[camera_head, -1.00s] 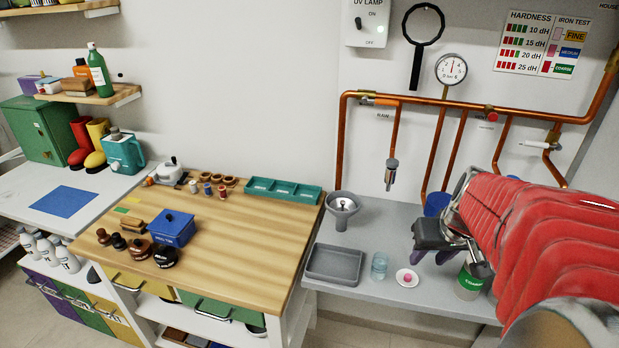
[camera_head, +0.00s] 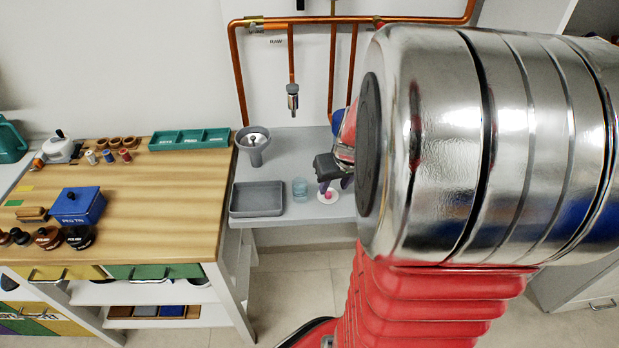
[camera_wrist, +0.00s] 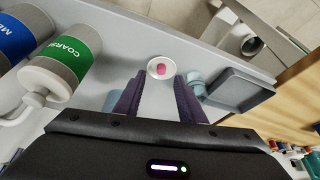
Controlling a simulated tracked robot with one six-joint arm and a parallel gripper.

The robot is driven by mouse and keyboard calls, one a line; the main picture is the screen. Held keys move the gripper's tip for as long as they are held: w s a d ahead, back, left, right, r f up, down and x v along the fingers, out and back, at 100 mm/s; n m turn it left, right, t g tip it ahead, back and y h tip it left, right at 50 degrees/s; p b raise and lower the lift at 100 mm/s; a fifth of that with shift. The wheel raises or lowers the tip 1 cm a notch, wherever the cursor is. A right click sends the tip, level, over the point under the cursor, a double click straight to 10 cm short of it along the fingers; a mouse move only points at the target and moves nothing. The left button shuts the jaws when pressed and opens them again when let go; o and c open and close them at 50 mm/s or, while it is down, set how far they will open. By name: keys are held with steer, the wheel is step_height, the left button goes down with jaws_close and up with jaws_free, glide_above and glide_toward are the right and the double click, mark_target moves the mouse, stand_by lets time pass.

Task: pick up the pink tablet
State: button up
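The pink tablet (camera_wrist: 161,70) lies on a small round white dish (camera_wrist: 152,73) on the grey bench. In the head view the tablet (camera_head: 328,194) and dish (camera_head: 322,199) are partly hidden by my gripper. My gripper (camera_wrist: 156,80) is open and empty, with its two dark purple fingers apart. In the wrist view the dish lies just beyond the fingertips, roughly between their lines. In the head view the gripper (camera_head: 335,186) is above or beside the dish; the exact height cannot be told.
A glass beaker (camera_head: 300,189) and a grey tray (camera_head: 257,199) stand left of the dish. A funnel (camera_head: 253,146) stands behind the tray. A coarse-labelled bottle (camera_wrist: 62,62) is at the left in the wrist view. Copper pipes (camera_head: 237,75) run along the wall.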

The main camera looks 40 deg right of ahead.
mark_target(329, 195)
steer(key=shift+f, duration=0.1)
steer(key=shift+x, duration=2.3)
steer(key=shift+w+a+f, duration=0.1)
steer(key=shift+a+f, duration=0.05)
steer(key=shift+f, duration=0.05)
